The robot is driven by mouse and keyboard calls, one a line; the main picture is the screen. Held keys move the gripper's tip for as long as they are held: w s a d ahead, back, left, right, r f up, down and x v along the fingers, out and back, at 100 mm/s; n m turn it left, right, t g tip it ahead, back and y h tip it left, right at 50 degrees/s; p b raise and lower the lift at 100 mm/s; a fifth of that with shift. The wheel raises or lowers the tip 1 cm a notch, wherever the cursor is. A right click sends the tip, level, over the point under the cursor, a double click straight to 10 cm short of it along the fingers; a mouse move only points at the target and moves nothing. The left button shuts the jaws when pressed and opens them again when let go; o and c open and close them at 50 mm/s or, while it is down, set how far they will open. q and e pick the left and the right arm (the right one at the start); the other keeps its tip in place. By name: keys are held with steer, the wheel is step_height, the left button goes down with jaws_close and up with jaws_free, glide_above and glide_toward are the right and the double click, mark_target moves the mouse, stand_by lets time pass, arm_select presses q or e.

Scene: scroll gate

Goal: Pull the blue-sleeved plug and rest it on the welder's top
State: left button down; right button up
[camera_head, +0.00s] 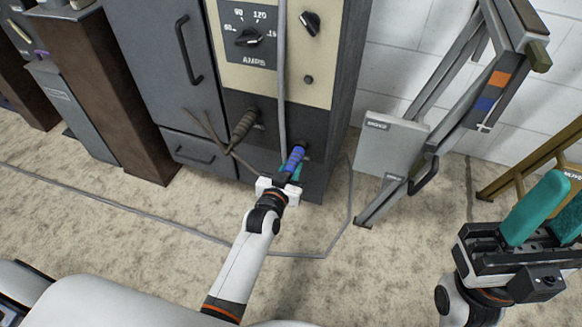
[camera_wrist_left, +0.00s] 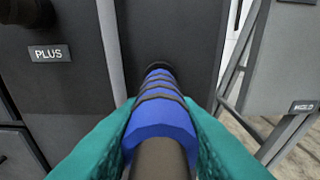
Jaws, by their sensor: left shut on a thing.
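The blue-sleeved plug (camera_head: 295,157) points into a socket low on the right of the welder's dark lower front (camera_head: 268,108). In the left wrist view the blue sleeve (camera_wrist_left: 160,115) with dark bands runs straight to the panel, its far end meeting a dark round socket (camera_wrist_left: 157,66). My left gripper (camera_head: 288,171) is shut on the plug, its teal pads on both sides of the sleeve. The welder has a cream dial panel (camera_head: 300,75); its top is out of view. My right gripper (camera_head: 550,212) is open and empty at the far right, away from the welder.
A brown-sleeved plug (camera_head: 243,124) sits left of the blue one. A grey cable (camera_head: 282,70) hangs down the welder's front. A grey metal frame (camera_head: 440,120) with a plate stands to the right. Cables lie on the mostly clear floor (camera_head: 120,235).

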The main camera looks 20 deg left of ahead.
arm_select(q)
steer(key=shift+s+a+r+p, duration=0.1)
steer(key=shift+s+p, duration=1.25)
steer(key=shift+s, duration=0.7)
